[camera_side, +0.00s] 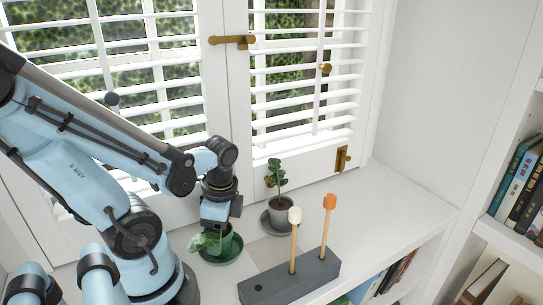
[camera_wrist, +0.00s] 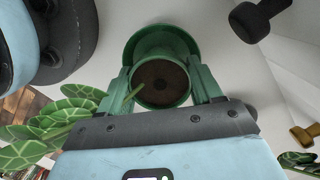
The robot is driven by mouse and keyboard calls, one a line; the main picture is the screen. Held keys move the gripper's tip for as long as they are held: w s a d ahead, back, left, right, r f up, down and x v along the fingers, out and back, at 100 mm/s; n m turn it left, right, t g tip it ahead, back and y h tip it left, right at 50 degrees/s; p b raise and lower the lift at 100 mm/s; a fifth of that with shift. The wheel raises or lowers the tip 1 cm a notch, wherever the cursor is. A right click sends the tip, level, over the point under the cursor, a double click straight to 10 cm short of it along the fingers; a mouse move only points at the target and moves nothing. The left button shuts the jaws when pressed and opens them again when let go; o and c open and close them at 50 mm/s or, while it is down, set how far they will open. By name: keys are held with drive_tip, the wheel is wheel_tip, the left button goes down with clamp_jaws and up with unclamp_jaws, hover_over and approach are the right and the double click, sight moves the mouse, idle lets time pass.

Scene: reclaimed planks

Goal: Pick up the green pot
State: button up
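The green pot (camera_side: 225,243) stands in a green saucer (camera_side: 234,258) on the white sill, below my gripper (camera_side: 215,226). A plant with broad, pale-veined leaves (camera_side: 205,242) hangs over its left side. In the wrist view I look down on the dark soil in the pot (camera_wrist: 160,82), with the saucer (camera_wrist: 160,34) behind it and leaves (camera_wrist: 50,125) at the left. The fingers of my gripper (camera_wrist: 161,88) stand on either side of the pot, very close to its rim. I cannot tell whether they press on it.
A grey pot with a small plant (camera_side: 279,206) stands in a grey saucer (camera_side: 272,226) just right. In front, a grey block (camera_side: 290,280) holds two upright sticks, one white-topped, one orange-topped (camera_side: 329,202). Shuttered windows rise behind. The sill's right end is clear.

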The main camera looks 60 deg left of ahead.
drive_tip(key=c, duration=0.6)
drive_tip(key=shift+r, duration=0.15)
drive_tip(key=shift+r, duration=1.65)
drive_tip(key=s+d+r, duration=0.1)
drive_tip(key=d+r, duration=0.9)
drive_tip(key=d, duration=0.1)
drive_tip(key=shift+s+d+r, duration=0.15)
drive_tip(key=shift+d+r, duration=0.05)
drive_tip(key=shift+d, duration=0.1)
drive_tip(key=shift+a, duration=0.1)
